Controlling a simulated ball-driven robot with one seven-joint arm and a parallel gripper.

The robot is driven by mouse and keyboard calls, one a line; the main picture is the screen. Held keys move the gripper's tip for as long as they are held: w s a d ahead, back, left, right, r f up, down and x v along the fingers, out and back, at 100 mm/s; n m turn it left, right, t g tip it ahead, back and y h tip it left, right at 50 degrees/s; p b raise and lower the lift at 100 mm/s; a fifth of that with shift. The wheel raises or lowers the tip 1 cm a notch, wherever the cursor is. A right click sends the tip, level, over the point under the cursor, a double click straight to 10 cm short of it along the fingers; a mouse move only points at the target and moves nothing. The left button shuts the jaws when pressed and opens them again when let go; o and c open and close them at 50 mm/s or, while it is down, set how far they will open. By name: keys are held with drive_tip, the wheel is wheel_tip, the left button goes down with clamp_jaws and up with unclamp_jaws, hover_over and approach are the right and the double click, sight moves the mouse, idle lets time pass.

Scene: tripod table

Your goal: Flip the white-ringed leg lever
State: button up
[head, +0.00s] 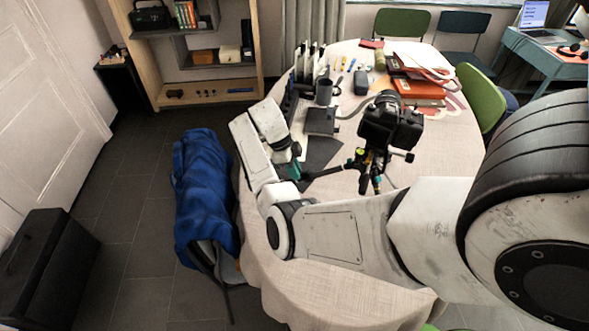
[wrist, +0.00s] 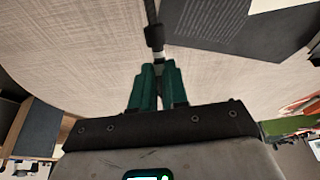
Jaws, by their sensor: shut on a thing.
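The small tripod carries a black camera (head: 388,122) and stands on the round table. One dark leg (head: 330,171) stretches left from the tripod toward my gripper (head: 296,168). In the wrist view this leg (wrist: 152,14) comes down from the top edge to a black collar (wrist: 155,38). A white ring (wrist: 159,54) shows just below the collar, at my fingertips. My gripper's green fingers (wrist: 158,72) are shut close together at the white ring. The lever itself is hidden between the fingers, so its position cannot be told.
A dark flat sheet (head: 318,153) and a dark box (head: 321,121) lie beside the leg. A mug (head: 325,91) and stacked books (head: 418,88) stand farther back. The cloth-covered table (head: 320,293) is bare at the front. A blue draped coat (head: 203,190) is left of the table.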

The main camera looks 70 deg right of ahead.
drive_tip(key=shift+r, duration=0.15)
drive_tip(key=shift+w+r, duration=0.1)
drive_tip(key=shift+r, duration=0.2)
drive_tip(key=shift+p, duration=0.3)
drive_tip(key=shift+r, duration=0.15)
clamp_jaws()
drive_tip(key=shift+r, duration=0.2)
drive_tip(key=shift+r+p, duration=0.2)
drive_tip(key=shift+p, duration=0.2)
drive_tip(key=shift+r, duration=0.2)
drive_tip(key=shift+s+r+p, duration=0.15)
drive_tip(key=shift+s+p, duration=0.1)
drive_tip(key=shift+p, duration=0.1)
